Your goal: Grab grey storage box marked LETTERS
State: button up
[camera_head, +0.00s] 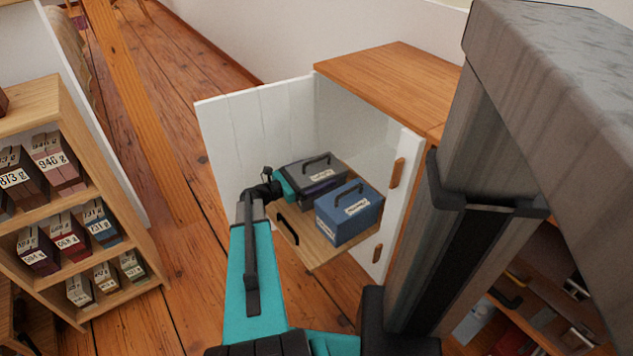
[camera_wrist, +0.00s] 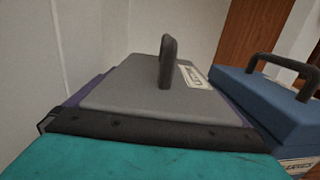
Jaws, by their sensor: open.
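A box with a grey lid and dark upright handle (camera_head: 316,164) sits at the back of a pulled-out wooden shelf in a white cabinet. Its label is too small to read for sure. In the wrist view its grey lid (camera_wrist: 135,92) fills the middle, with the handle standing up and a purplish edge below the lid. My gripper (camera_head: 284,184) is open at the box's left side, close to it; I cannot tell whether it touches. In the wrist view my teal and black gripper (camera_wrist: 150,130) covers the box's near side.
A blue labelled box (camera_head: 350,212) stands right of the grey one on the same shelf (camera_head: 311,254); it also shows in the wrist view (camera_wrist: 265,100). The open white door (camera_head: 250,130) is left of my gripper. A bookcase (camera_head: 45,95) with labelled blocks stands far left.

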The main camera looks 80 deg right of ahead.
jog(key=shift+c, duration=0.3)
jog(key=c, duration=1.3)
jog(key=shift+r, duration=0.2)
jog(key=shift+r+p, duration=0.3)
jog(key=shift+r, duration=0.25)
notch_tip(320, 180, up, 6)
jog(key=shift+f+p, duration=0.1)
jog(key=shift+p, duration=0.95)
jog(key=p+v, duration=0.3)
jog(key=v, duration=1.5)
jog(key=shift+a+f, duration=0.1)
jog(key=shift+f, duration=0.05)
